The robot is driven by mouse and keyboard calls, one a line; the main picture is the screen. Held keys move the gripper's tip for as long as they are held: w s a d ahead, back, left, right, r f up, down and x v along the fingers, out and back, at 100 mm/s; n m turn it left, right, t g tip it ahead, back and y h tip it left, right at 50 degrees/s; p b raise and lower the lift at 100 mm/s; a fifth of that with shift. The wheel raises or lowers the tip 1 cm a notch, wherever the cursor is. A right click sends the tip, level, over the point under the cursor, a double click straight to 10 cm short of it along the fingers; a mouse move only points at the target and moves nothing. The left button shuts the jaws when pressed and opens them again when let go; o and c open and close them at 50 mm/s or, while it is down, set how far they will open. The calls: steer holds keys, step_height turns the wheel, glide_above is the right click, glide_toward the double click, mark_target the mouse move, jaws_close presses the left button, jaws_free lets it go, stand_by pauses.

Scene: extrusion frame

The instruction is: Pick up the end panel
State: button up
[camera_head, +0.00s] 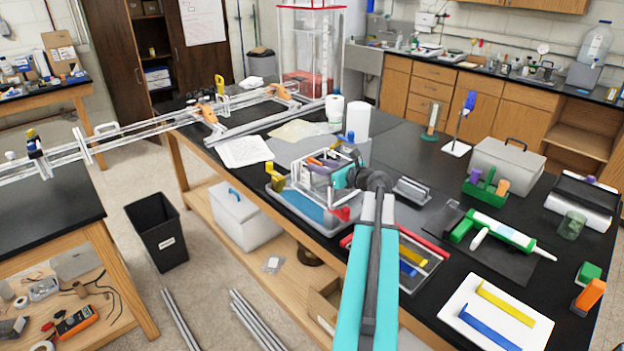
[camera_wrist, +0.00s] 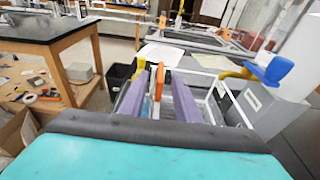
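My gripper (camera_wrist: 158,88) is in the wrist view, with two purple fingers standing apart. An orange piece (camera_wrist: 159,80) shows between or just beyond them; I cannot tell whether they touch it. In the head view my teal arm reaches to the middle, and the gripper (camera_head: 322,163) points left, low over a clear-and-white frame (camera_head: 318,187). The frame stands in a grey tray (camera_head: 335,230) with a blue floor. It also shows in the wrist view (camera_wrist: 236,108), right of the fingers. I cannot single out the end panel; clear parts overlap, and my gripper and wrist cover some of them.
A yellow clamp with a blue knob (camera_wrist: 268,72) stands close right of my fingers. A red-handled clamp (camera_head: 340,214) sits at the tray's near side. A grey toolbox (camera_head: 507,165) and a white board (camera_head: 497,314) lie right. White paper (camera_head: 245,151) lies behind the tray.

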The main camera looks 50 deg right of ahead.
mark_target(308, 162)
steer(key=shift+p+x, duration=0.5)
steer(key=shift+x, duration=1.15)
steer(key=shift+c, duration=0.2)
jaws_close()
stand_by(0.3)
